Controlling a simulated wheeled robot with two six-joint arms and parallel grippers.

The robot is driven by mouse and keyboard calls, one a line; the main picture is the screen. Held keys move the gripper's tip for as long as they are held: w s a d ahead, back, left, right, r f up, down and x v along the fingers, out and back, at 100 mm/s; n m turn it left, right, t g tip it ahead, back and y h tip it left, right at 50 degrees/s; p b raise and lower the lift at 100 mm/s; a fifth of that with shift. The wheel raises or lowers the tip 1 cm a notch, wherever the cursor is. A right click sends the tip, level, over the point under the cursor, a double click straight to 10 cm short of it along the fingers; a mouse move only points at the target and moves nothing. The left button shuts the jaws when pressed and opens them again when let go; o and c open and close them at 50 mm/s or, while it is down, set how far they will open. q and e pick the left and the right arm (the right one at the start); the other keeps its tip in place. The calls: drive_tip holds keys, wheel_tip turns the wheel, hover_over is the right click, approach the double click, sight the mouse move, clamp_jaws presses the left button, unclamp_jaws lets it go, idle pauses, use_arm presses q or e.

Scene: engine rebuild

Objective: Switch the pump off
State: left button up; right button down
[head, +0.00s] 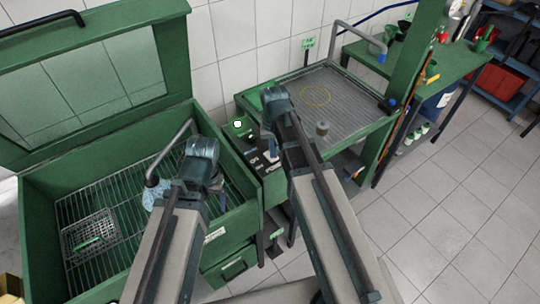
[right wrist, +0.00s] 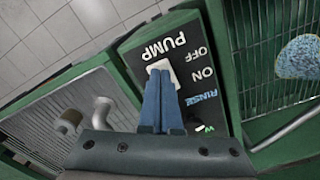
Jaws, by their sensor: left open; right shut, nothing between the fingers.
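The pump switch (right wrist: 166,70) is a pale plate on a black control panel (right wrist: 205,60), beside printed PUMP, OFF and ON labels in the right wrist view. My right gripper (right wrist: 158,74) is shut and empty, its blue fingertips over the switch. They hide part of it, so I cannot tell its position or whether they touch it. In the head view the right gripper (head: 268,148) is above the panel (head: 262,162) between the two green basins. My left gripper (head: 213,190) is open over the left basin. A round light (head: 238,124) glows white-green behind the panel.
The left wash basin (head: 120,215) has a wire grid, a basket (head: 90,238) and a raised lid (head: 95,75). The right sink tray (head: 345,90) holds a small cylindrical part (head: 322,128). A green bench (head: 455,60) stands at the back right. The floor at right is clear.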

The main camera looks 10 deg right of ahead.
drive_tip(key=shift+f+b, duration=0.5)
drive_tip(key=shift+f, duration=0.05)
drive_tip(key=shift+r, duration=0.2)
wheel_tip(320, 180, up, 7)
drive_tip(key=p, duration=0.7)
drive_tip(key=shift+f, duration=0.1)
drive_tip(key=shift+f, duration=0.1)
drive_tip(key=s+a+f+n+b, duration=0.2)
drive_tip(key=s+a+n, duration=0.1)
drive_tip(key=s+a, duration=0.2)
drive_tip(key=s+a+f+n+h+b, duration=0.1)
drive_tip(key=s+a+f+n+b, duration=0.1)
drive_tip(key=s+a, duration=0.3)
drive_tip(key=s, duration=0.4)
drive_tip(key=shift+s+a+n, duration=0.15)
drive_tip(key=shift+a+n, duration=0.1)
drive_tip(key=shift+n, duration=0.15)
